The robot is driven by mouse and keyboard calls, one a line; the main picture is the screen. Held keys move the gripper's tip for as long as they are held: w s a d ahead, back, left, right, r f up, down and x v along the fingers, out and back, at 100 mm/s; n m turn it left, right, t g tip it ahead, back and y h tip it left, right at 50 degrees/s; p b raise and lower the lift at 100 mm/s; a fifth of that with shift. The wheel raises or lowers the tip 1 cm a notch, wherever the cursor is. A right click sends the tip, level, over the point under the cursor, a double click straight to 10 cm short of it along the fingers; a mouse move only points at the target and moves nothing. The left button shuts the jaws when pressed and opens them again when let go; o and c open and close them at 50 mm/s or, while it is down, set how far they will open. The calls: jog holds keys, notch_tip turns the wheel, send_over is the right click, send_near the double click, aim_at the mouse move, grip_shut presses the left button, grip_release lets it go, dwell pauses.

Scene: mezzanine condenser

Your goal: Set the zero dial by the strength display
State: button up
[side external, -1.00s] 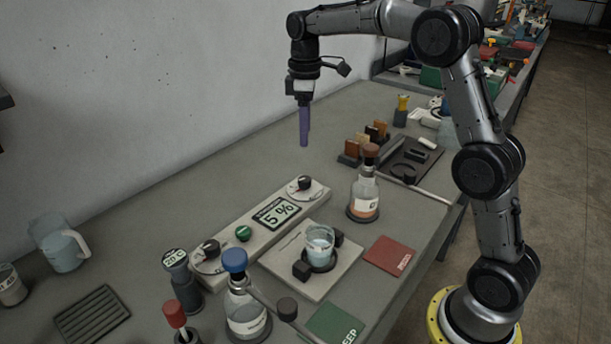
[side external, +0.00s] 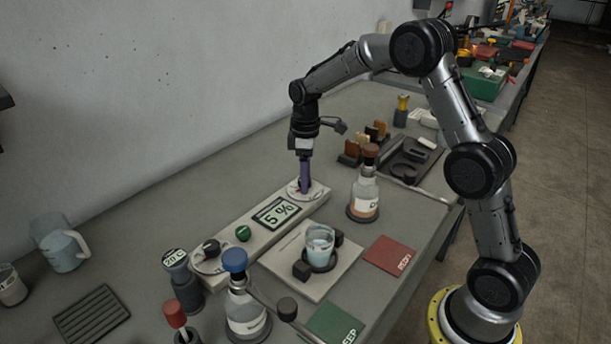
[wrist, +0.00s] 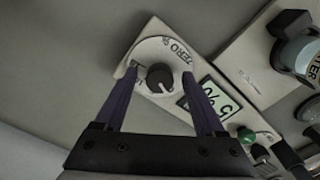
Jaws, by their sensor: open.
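The zero dial, a black knob (wrist: 160,78) with a white pointer line on a round white plate (wrist: 150,50) marked ZERO, sits at the far end of the long grey console (side external: 262,243). The strength display (side external: 276,213) beside it reads 5 %; it also shows in the wrist view (wrist: 217,98). My gripper (side external: 304,190) is down at the dial, its purple fingers hiding the knob in the side view. In the wrist view my gripper (wrist: 159,75) is open, with one finger on each side of the knob. I cannot tell whether either finger touches it.
A green button (side external: 243,233) and a second black dial (side external: 211,248) are on the console. A glass beaker (side external: 320,243) stands on a pale board to the right. A brown-stoppered bottle (side external: 365,197) stands close to my gripper's right.

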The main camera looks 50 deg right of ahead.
grip_shut()
dwell(0.3)
jog(key=shift+m, duration=0.3)
jog(key=m, duration=0.4)
jog(key=shift+a+r+m, duration=0.1)
jog(key=shift+m, duration=1.9)
grip_release()
